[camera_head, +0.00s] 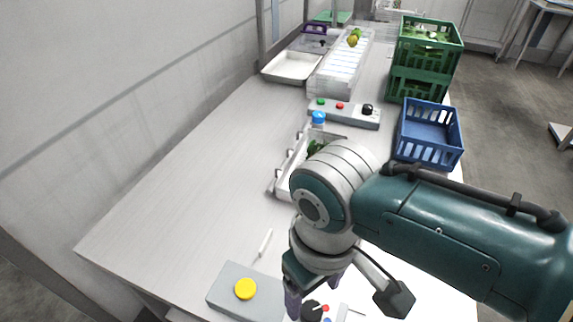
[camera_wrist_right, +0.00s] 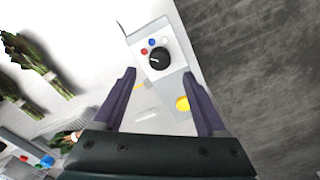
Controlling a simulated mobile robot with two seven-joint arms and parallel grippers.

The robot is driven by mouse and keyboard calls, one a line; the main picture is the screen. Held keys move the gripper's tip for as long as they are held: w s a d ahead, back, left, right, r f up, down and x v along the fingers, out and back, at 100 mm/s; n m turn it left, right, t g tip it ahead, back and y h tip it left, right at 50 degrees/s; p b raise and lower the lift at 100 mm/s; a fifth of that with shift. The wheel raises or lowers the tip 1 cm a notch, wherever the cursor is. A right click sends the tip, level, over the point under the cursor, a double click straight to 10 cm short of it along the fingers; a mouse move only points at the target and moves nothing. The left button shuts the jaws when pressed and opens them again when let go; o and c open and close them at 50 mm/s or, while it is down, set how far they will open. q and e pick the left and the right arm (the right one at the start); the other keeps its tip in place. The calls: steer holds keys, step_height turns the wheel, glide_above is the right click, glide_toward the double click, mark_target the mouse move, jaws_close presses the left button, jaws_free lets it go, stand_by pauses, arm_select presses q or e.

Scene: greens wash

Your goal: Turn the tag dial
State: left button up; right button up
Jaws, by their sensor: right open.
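A black round dial (camera_wrist_right: 158,58) with a white pointer line sits on a pale control box (camera_wrist_right: 177,64), with red and blue buttons beside it. In the head view the dial (camera_head: 311,312) shows only in part, at the bottom edge below my right gripper. My right gripper (camera_wrist_right: 159,75) is open, with its two dark fingers apart and nothing between them. In the wrist view the dial lies between and just beyond the fingertips; the remaining gap is hard to judge. In the head view the gripper (camera_head: 314,291) points down above the box. My left gripper is not in view.
A grey box with a yellow button (camera_head: 245,289) stands left of the gripper. A white stick (camera_head: 265,243) lies nearby. A blue crate (camera_head: 430,155), green crates (camera_head: 420,85) and another control panel (camera_head: 345,115) stand farther back. Bundled greens (camera_wrist_right: 40,66) lie at the wrist view's left.

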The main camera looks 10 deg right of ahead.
mark_target(312, 311)
step_height(312, 311, up, 4)
steer(key=shift+f+p, duration=0.2)
steer(key=shift+p, duration=0.15)
